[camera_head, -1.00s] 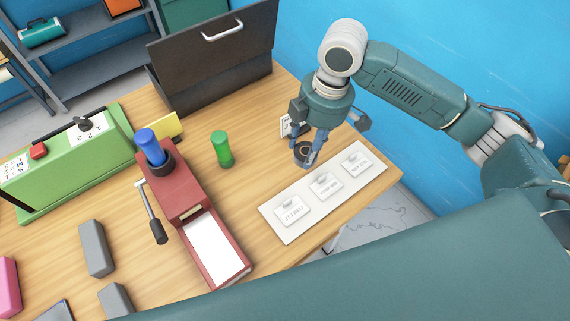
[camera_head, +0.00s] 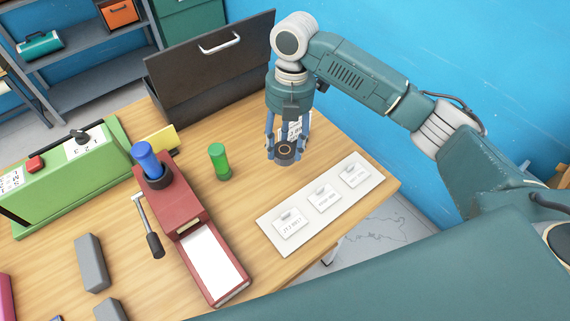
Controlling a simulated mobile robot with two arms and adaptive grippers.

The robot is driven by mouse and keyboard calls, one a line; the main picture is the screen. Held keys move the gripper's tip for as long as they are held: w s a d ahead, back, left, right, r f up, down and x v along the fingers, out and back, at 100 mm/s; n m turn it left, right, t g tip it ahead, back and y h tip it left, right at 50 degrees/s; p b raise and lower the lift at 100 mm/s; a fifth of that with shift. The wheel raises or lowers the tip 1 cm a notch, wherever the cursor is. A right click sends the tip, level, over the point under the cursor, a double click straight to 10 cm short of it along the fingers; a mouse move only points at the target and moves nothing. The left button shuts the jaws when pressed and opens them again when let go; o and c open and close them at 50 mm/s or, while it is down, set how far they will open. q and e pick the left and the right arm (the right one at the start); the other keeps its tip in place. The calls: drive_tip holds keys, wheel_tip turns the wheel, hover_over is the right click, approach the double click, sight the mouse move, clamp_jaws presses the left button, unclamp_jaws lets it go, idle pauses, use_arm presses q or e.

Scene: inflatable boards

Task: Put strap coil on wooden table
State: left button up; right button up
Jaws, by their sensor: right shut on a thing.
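The strap coil (camera_head: 286,151) is a small dark ring with a lighter centre. My right gripper (camera_head: 287,152) points down and is shut on it, with blue fingers on either side of it. The coil is at or just above the wooden table (camera_head: 225,205); I cannot tell whether it touches the top. It is right of the green cylinder and behind the white label board. My left gripper is not in view.
A red box device with a blue knob and crank (camera_head: 185,205), a green cylinder (camera_head: 219,161), a white board with label cards (camera_head: 322,200), a black case (camera_head: 215,65), a green panel (camera_head: 65,180) and grey blocks (camera_head: 91,263) share the table.

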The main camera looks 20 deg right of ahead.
sight(287, 145)
wheel_tip(287, 145, down, 8)
drive_tip(key=shift+s+f+p, duration=0.1)
drive_tip(key=shift+f+p, duration=0.1)
drive_tip(key=shift+p, duration=0.35)
drive_tip(key=shift+f, duration=0.35)
drive_tip(key=shift+f, duration=0.1)
drive_tip(key=o, duration=1.2)
drive_tip(key=r, duration=0.3)
drive_tip(key=w+r+b, duration=0.1)
drive_tip(key=r, duration=0.3)
drive_tip(key=d+r+b, duration=0.1)
drive_tip(key=r, duration=0.3)
drive_tip(key=shift+w, duration=0.15)
drive_tip(key=shift+d+r+b, duration=0.15)
drive_tip(key=shift+r+b, duration=0.15)
drive_tip(key=shift+r, duration=0.3)
